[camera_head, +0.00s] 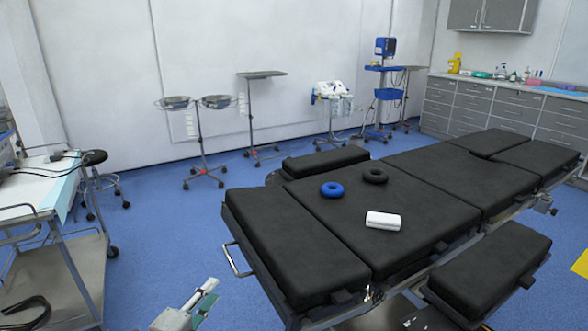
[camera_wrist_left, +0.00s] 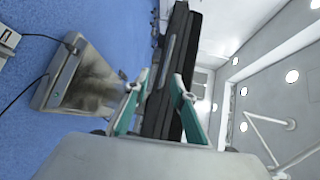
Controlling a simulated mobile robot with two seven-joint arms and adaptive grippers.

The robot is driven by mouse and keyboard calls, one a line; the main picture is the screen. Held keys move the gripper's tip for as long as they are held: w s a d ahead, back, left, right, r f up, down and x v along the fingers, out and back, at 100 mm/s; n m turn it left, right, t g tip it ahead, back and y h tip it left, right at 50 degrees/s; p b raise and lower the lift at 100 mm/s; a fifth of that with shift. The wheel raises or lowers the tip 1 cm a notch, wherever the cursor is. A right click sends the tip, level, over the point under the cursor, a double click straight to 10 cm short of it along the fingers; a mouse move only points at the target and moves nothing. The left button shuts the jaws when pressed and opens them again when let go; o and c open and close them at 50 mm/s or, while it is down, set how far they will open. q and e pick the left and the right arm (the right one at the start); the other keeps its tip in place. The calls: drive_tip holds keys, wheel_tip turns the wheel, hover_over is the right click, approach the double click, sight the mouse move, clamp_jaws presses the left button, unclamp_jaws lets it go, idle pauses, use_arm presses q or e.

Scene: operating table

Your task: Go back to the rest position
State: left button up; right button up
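My left gripper (camera_head: 207,294) shows at the bottom of the head view, in front of the near left end of the operating table (camera_head: 290,245). In the left wrist view its two green-and-white fingers (camera_wrist_left: 160,82) stand apart with nothing held between them; the dark table shows behind them. My right gripper is in neither view. On the black padded table lie a blue ring (camera_head: 331,190), a black ring (camera_head: 375,176) and a white rounded block (camera_head: 383,220), all clear of my left gripper.
A white-topped cart (camera_head: 32,190) with cables stands at the left, beside a black stool (camera_head: 95,158). Stands with trays (camera_head: 198,103) line the back wall. Grey cabinets (camera_head: 500,108) stand at the back right. Blue floor (camera_head: 165,235) is clear between cart and table.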

use_arm(q)
drive_tip(key=s+d+f+n+g+p, duration=0.1)
drive_tip(key=s+f+n+p, duration=0.2)
drive_tip(key=s, duration=0.7)
drive_tip(key=s+d+f+n+g+p, duration=0.2)
drive_tip(key=s+f+n+p, duration=0.1)
drive_tip(key=s+n, duration=0.5)
drive_tip(key=s+d+f+n+g+p, duration=0.1)
drive_tip(key=s+f+n+p, duration=0.3)
drive_tip(key=s, duration=0.8)
drive_tip(key=shift+s+d+f+n+g, duration=0.4)
drive_tip(key=shift+f+n+g, duration=0.2)
drive_tip(key=shift+f+n, duration=0.15)
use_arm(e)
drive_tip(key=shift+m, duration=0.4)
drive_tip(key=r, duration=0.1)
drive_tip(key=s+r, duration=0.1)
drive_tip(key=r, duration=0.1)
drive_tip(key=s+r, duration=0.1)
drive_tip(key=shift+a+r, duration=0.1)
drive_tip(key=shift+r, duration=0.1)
use_arm(q)
drive_tip(key=shift+w, duration=0.1)
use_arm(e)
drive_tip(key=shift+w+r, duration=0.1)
